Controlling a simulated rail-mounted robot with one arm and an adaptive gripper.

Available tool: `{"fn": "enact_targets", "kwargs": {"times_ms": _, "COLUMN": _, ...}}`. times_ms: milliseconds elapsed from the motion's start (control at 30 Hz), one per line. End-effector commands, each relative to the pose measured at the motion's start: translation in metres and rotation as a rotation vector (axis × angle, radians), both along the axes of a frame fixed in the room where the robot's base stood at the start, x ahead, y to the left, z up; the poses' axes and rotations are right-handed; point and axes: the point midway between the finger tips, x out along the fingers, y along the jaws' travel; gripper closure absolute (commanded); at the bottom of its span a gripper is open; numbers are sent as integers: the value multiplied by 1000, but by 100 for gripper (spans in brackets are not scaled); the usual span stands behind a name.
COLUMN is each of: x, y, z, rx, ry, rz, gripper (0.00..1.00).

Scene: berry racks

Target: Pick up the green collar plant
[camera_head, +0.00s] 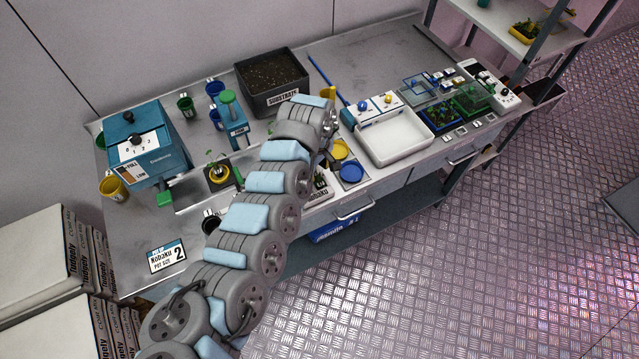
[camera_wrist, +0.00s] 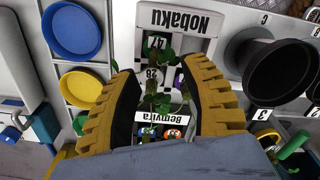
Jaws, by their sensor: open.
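My gripper (camera_wrist: 160,70) is open in the wrist view, its two yellow fingers with dark inner pads spread over a white tray (camera_wrist: 185,17) marked Nobaku and Bemvira. Leafy green plants (camera_wrist: 157,98) stand between the fingers, with no finger visibly closed on them. A green marker with 47 (camera_wrist: 155,43) sits at the upper part of the tray. Purple and red pieces show beside the leaves. I cannot tell which plant wears a green collar. In the head view, my arm hides the gripper and much of the tray (camera_head: 316,199).
A blue saucer (camera_wrist: 72,31) and a yellow saucer (camera_wrist: 82,88) lie left of the gripper. A black pot (camera_wrist: 275,68) is close on the right. In the head view, a substrate bin (camera_head: 272,82) and a white basin (camera_head: 396,138) stand on the bench.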

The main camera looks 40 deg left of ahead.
Motion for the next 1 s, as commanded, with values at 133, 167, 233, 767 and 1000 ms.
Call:
{"fn": "enact_targets", "kwargs": {"times_ms": 133, "x": 2, "y": -1, "z": -14, "rx": 2, "ry": 4, "rz": -2, "gripper": 55}}
{"fn": "enact_targets", "kwargs": {"times_ms": 167, "x": 3, "y": -1, "z": -18, "rx": 2, "ry": 4, "rz": -4, "gripper": 55}}
{"fn": "enact_targets", "kwargs": {"times_ms": 233, "x": 5, "y": -2, "z": -26, "rx": 1, "ry": 4, "rz": -3, "gripper": 55}}
{"fn": "enact_targets", "kwargs": {"times_ms": 767, "x": 5, "y": -2, "z": -49, "rx": 0, "ry": 1, "rz": 0, "gripper": 60}}
{"fn": "enact_targets", "kwargs": {"times_ms": 1000, "x": 5, "y": -1, "z": -49, "rx": 0, "ry": 1, "rz": 0, "gripper": 100}}
